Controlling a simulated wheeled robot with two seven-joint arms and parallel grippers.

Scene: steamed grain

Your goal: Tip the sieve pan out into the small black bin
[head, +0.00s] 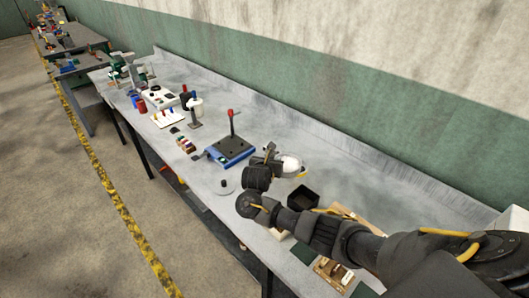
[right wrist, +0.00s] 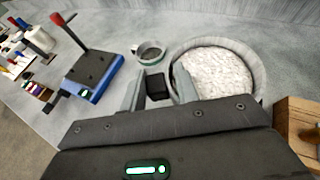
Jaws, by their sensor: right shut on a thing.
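The sieve pan (right wrist: 215,72) is a round, pale-rimmed pan with a white, grainy fill, large in the right wrist view. It also shows in the head view (head: 291,163), just beyond my right gripper (head: 265,172). In the right wrist view my right gripper (right wrist: 154,88) is shut on a black block, the pan's handle, between its fingers. The pan looks about level and held above the bench. The small black bin (head: 303,197) is an open square box on the bench, right of my gripper and nearer than the pan. My left gripper is not in view.
A blue device (head: 231,150) with a red-tipped lever stands left of the pan. A small round grey cup (right wrist: 150,52) is behind the fingers. A pale disc with a dark knob (head: 224,187) lies near the front edge. A wooden block (right wrist: 297,118) is at right.

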